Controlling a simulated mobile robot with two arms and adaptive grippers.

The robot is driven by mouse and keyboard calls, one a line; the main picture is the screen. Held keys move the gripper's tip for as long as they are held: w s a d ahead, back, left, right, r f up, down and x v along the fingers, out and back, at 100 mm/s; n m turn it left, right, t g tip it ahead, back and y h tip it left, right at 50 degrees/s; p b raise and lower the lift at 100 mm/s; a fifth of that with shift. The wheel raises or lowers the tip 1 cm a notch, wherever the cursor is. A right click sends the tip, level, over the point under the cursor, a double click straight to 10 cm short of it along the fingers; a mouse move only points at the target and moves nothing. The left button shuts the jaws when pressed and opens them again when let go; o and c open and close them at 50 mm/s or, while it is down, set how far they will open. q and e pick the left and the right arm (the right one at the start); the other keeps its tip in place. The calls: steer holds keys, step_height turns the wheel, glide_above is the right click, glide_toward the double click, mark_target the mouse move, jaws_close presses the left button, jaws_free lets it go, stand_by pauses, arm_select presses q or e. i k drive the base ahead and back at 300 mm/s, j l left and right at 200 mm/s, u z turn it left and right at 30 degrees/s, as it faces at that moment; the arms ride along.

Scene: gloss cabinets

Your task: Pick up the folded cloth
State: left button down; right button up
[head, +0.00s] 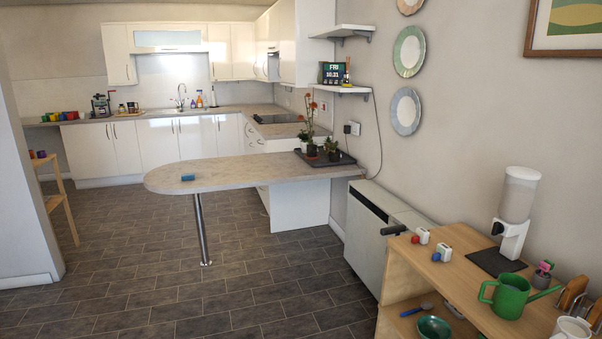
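A small blue item (188,178), which looks like the folded cloth, lies near the front edge of the rounded end of the peninsula counter (235,174). It is small at this distance, so its folds cannot be made out. Nothing touches it or covers it. Neither of my grippers is in view.
Potted plants stand on a dark tray (325,159) at the counter's wall end. A metal leg (200,230) supports the rounded end. The tiled floor (150,270) before it is clear. A wooden shelf unit (455,275) with a green watering can (510,296) stands at front right, beside a heater (375,230).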

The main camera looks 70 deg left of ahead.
mark_target(186, 176)
steer(key=u, duration=3)
steer(key=i+l+z, duration=0.1)
steer(key=i+z, duration=0.15)
steer(key=i, duration=0.35)
steer(key=i+z, duration=0.15)
steer(key=i, duration=2.05)
